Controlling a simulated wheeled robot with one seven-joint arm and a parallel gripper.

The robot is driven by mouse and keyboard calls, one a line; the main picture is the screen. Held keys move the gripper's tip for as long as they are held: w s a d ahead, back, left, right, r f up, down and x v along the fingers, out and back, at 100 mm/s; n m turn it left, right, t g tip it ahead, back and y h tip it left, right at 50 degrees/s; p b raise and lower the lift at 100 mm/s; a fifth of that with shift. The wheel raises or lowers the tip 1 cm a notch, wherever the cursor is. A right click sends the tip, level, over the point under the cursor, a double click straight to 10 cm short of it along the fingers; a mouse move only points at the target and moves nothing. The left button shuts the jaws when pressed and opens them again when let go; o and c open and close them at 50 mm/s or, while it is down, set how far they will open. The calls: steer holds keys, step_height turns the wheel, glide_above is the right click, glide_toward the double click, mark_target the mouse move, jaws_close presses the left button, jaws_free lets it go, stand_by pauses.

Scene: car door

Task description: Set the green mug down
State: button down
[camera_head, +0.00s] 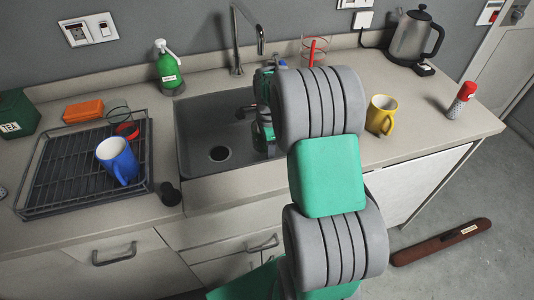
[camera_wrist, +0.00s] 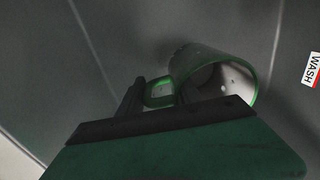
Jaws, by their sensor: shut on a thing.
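The green mug (camera_wrist: 212,78) shows in the wrist view with its green rim and pale inside. Its mouth faces the lower right of that view, and its green handle (camera_wrist: 160,93) is on the left. My gripper (camera_wrist: 148,94) is shut on the handle, with a dark finger beside it. The mug is seen against the grey sink surface; I cannot tell whether it touches it. In the head view my arm reaches over the right part of the sink (camera_head: 196,130), and I cannot make out the mug there.
A drying rack (camera_head: 75,180) with a blue mug (camera_head: 117,160) stands left of the sink. A green soap bottle (camera_head: 168,68) and a faucet (camera_head: 236,45) are behind it. A yellow mug (camera_head: 381,114), a red-capped shaker (camera_head: 461,99) and a kettle (camera_head: 411,40) stand on the right counter.

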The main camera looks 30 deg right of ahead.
steer(key=shift+a+f, duration=0.15)
steer(key=shift+f, duration=1.4)
steer(key=c, duration=0.8)
jaws_free()
step_height(320, 180, up, 12)
steer(key=shift+r, duration=0.1)
